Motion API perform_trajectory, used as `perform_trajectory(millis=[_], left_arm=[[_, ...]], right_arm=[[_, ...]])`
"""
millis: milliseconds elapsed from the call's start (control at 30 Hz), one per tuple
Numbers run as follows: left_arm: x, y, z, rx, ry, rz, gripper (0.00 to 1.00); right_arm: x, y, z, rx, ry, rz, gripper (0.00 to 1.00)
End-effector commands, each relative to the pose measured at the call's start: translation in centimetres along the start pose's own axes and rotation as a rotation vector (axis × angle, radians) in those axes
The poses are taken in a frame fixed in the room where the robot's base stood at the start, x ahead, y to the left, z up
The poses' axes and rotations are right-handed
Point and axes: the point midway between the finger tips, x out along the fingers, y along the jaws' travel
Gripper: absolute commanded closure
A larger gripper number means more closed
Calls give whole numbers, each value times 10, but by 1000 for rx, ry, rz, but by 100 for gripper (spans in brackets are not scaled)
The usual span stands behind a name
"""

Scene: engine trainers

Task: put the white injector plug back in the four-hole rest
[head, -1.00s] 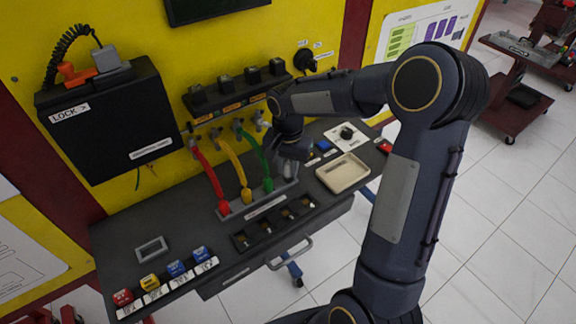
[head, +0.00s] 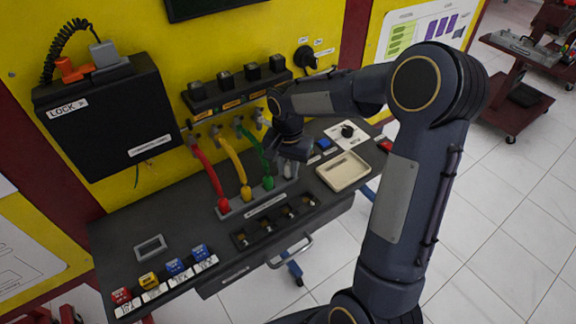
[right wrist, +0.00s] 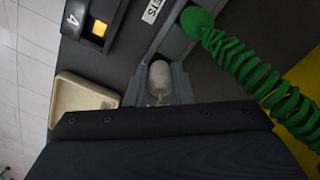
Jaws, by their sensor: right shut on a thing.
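The grey four-hole rest (head: 236,211) lies along the middle of the bench. Red (head: 223,204), yellow (head: 246,194) and green (head: 268,183) plugs stand in it on coloured leads. My right gripper (head: 290,160) is at the rest's right end, beside the green plug, shut on the white injector plug (right wrist: 159,76). In the right wrist view the plug's pale rounded body shows between grey parts, in line with the green plug (right wrist: 197,21). The gripper hides much of it in the head view, and I cannot tell how deep it sits. My left gripper is out of view.
A cream tray (head: 343,185) lies right of the rest, with a white knob panel (head: 346,134) behind it. A black strip of small sockets (head: 241,239) lies in front. The black lock box (head: 108,125) hangs at left. The bench's left middle is mostly bare.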

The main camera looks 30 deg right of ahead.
Motion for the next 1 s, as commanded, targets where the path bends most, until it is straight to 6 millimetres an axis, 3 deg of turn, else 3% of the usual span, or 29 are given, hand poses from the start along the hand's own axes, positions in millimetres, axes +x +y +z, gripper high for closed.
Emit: perform_trajectory(millis=[533,567,633,1000], left_arm=[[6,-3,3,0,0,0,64],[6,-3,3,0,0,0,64],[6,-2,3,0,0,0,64],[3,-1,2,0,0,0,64]], right_arm=[[9,0,0,0,0,0,100],[9,0,0,0,0,0,77],[8,0,0,0,0,0,68],[4,0,0,0,0,0,68]])
